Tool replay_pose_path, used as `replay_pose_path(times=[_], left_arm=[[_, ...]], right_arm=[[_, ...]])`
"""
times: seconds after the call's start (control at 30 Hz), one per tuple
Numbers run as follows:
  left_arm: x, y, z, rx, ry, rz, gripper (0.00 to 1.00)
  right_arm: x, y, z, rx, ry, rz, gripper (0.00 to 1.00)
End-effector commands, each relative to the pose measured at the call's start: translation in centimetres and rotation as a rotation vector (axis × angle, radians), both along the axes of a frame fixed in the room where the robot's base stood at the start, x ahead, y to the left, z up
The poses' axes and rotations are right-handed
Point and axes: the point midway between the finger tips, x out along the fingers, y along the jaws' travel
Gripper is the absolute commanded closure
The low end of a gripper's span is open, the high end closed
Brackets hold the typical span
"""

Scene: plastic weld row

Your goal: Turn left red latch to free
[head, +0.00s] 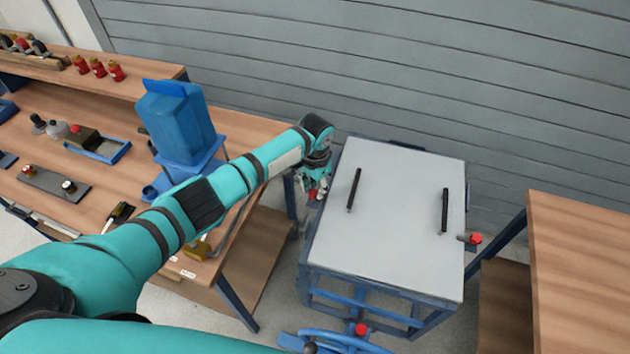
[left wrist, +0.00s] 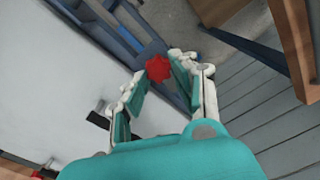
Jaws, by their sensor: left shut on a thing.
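The left red latch (head: 313,194) sits at the left side of the grey-topped box (head: 400,255). My left gripper (head: 316,188) is at that side and shut on the latch, partly covering it in the head view. In the left wrist view the red latch knob (left wrist: 158,68) shows between the fingertips of my left gripper (left wrist: 160,75). How the latch is turned cannot be told. A second red latch (head: 475,239) sticks out at the box's right side. My right gripper is not in view.
Two black handles (head: 353,188) (head: 445,210) stand on the box's flat lid. A blue handwheel (head: 335,341) with a red knob (head: 361,329) is at the front. A wooden workbench (head: 245,135) is to the left and a wooden table (head: 580,260) to the right.

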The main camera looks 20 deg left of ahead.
Motion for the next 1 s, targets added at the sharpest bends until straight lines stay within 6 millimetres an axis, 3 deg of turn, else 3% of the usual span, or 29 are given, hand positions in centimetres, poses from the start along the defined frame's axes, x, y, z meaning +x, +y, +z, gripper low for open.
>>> replay_pose_path(times=[0.4, 0.97, 1.0], left_arm=[[-0.7, -0.7, -0.4, -0.009, 0.016, 0.179, 1.0], [-0.7, -0.6, -0.6, -0.005, 0.016, 0.203, 1.0], [-0.7, -0.6, -0.6, -0.006, 0.017, 0.203, 0.68]], right_arm=[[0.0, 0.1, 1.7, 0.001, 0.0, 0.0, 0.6], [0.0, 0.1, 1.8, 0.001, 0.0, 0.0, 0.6], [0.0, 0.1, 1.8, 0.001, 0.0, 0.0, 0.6]])
